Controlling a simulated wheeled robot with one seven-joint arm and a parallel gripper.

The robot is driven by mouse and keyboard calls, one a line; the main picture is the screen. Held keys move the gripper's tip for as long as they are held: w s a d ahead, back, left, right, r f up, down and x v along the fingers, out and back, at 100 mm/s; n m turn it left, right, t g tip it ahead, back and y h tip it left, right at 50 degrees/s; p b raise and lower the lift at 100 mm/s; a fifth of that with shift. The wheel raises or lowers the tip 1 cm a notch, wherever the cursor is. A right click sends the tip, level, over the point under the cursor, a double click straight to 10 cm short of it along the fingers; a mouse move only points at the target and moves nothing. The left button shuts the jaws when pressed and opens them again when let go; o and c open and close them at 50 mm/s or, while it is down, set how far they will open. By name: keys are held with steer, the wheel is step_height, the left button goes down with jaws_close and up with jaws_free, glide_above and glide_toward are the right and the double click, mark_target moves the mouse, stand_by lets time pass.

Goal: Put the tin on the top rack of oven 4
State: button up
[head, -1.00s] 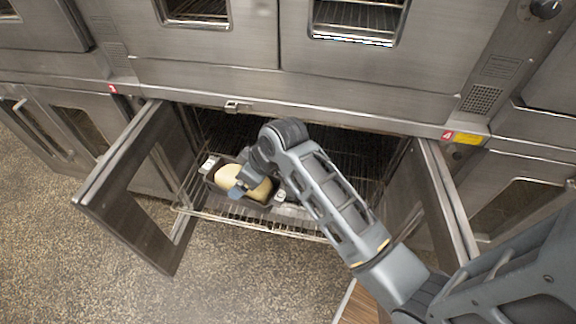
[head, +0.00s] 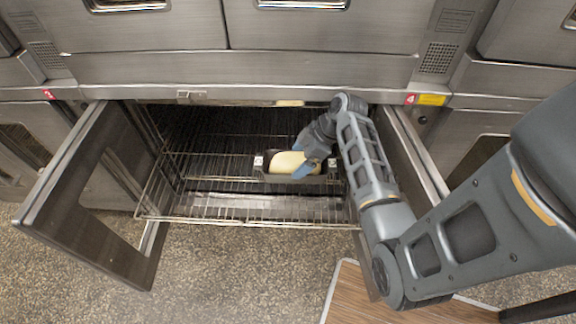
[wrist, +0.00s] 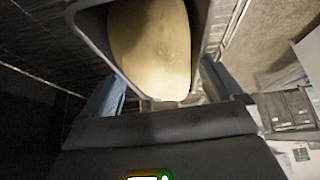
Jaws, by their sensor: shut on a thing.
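The tin (head: 290,179) is a dark grey loaf tin with pale dough (head: 293,162) in it. It is level, at the right part of the open oven (head: 215,125), over the wire rack (head: 240,210). I cannot tell whether it touches the rack. My gripper (head: 304,168) has blue fingers and is shut on the tin. In the wrist view the tin's wall (wrist: 93,35) and dough (wrist: 150,50) show close up, between the fingers (wrist: 162,92). A red number 4 label (head: 410,99) is at the oven's upper right corner.
The left door (head: 95,190) and right door (head: 410,150) stand open on both sides of the rack. My arm passes close to the right door. The rack's left part is bare. A wooden surface (head: 400,300) is at the bottom right.

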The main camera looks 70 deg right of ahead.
steer(key=shift+w+f, duration=0.1)
steer(key=shift+f, duration=2.95)
steer(key=shift+f, duration=0.1)
steer(key=o, duration=0.8)
steer(key=shift+f, duration=0.1)
